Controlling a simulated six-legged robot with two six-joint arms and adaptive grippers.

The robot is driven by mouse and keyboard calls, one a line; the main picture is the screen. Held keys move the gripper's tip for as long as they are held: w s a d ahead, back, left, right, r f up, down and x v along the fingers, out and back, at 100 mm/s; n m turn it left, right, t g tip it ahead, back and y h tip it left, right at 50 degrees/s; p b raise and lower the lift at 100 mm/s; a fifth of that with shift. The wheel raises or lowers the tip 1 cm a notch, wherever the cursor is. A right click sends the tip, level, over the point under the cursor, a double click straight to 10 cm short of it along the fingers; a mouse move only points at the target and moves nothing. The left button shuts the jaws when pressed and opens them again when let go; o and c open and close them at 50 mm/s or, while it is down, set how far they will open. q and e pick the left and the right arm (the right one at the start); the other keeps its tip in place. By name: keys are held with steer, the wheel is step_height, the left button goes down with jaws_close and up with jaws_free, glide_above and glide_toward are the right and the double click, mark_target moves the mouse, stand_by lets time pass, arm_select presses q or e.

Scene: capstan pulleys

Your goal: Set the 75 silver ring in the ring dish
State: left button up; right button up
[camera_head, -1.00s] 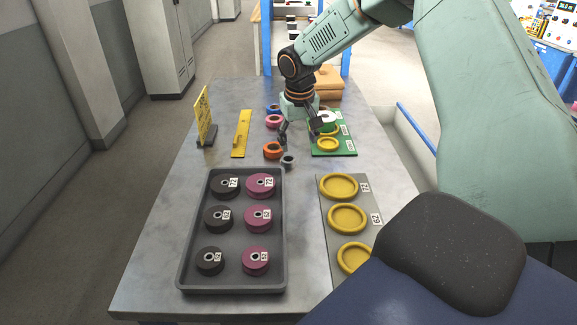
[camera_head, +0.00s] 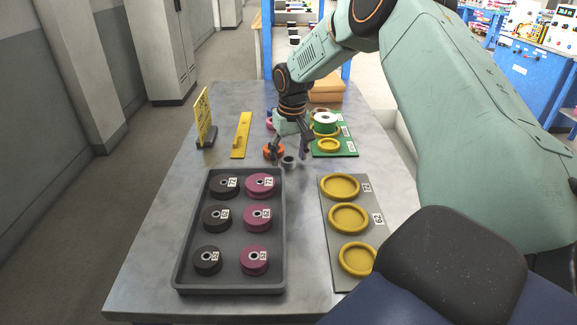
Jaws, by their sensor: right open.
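A small silver-grey ring (camera_head: 288,161) stands on the table beyond the tray; I cannot read a number on it. My right gripper (camera_head: 290,150) is open and points down, its fingers just above and to either side of the silver ring. I cannot tell whether they touch it. A yellow dish (camera_head: 328,145) sits on the green board to the right, near a green-and-white piece (camera_head: 325,121) standing on another yellow dish. Three larger yellow dishes, one of them nearest the gripper (camera_head: 340,186), lie empty on a grey board. My left gripper is out of view.
An orange ring (camera_head: 273,150) is close beside the gripper's left finger, with a pink ring (camera_head: 269,125) behind. A dark tray (camera_head: 233,284) holds several black and maroon pulleys. The left table edge is clear.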

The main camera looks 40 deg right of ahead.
steer(key=shift+w+f, duration=0.1)
steer(key=shift+f, duration=0.05)
steer(key=c, duration=0.8)
jaws_close()
